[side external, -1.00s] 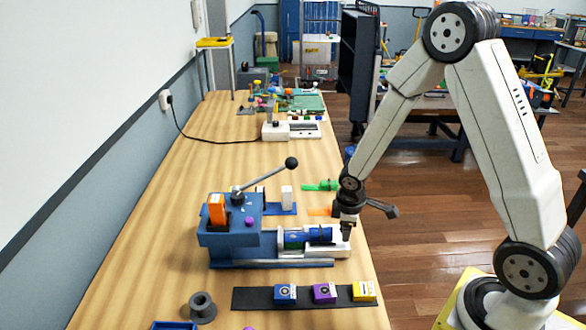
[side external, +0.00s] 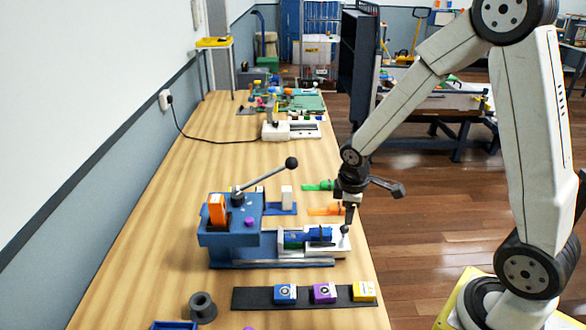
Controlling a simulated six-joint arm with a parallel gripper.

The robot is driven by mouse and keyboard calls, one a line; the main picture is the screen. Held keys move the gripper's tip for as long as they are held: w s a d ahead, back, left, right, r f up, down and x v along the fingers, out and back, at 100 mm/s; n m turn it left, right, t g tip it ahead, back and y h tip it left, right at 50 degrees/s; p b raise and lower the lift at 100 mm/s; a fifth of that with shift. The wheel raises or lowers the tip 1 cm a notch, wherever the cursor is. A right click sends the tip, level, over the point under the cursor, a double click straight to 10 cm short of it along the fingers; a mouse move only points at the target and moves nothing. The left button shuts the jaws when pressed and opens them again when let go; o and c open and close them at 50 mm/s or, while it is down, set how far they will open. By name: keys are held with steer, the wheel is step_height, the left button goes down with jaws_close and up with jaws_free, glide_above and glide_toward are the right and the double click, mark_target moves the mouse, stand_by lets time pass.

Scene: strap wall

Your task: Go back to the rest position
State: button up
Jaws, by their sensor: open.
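My gripper (side external: 347,222) points down at the right end of the blue machine (side external: 232,238), by its pale block (side external: 336,240). The jaws are seen edge-on and hold nothing that I can make out. Whether a fingertip touches the pale block cannot be told from this angle. The machine has a lever with a black knob (side external: 291,163), an orange piece (side external: 217,210) on top and a blue cylinder (side external: 318,233) lying along its right part.
A black strip (side external: 262,298) with blue, purple and yellow blocks lies in front. A grey spool (side external: 202,306) stands front left. Green (side external: 317,185) and orange (side external: 322,210) pieces lie close to my gripper. A corded white device (side external: 291,130) stands farther back. The left wood surface is clear.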

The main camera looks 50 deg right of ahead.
steer(key=shift+a+r, duration=0.1)
steer(key=shift+r, duration=0.35)
steer(key=s+a+r+m+t+y, duration=0.1)
steer(key=s+a+r+m, duration=0.1)
steer(key=s+a+m, duration=0.4)
steer(key=shift+s+a+m+y, duration=0.4)
steer(key=shift+s+a, duration=0.15)
steer(key=shift+a, duration=0.45)
steer(key=shift+r, duration=0.1)
stand_by(1.0)
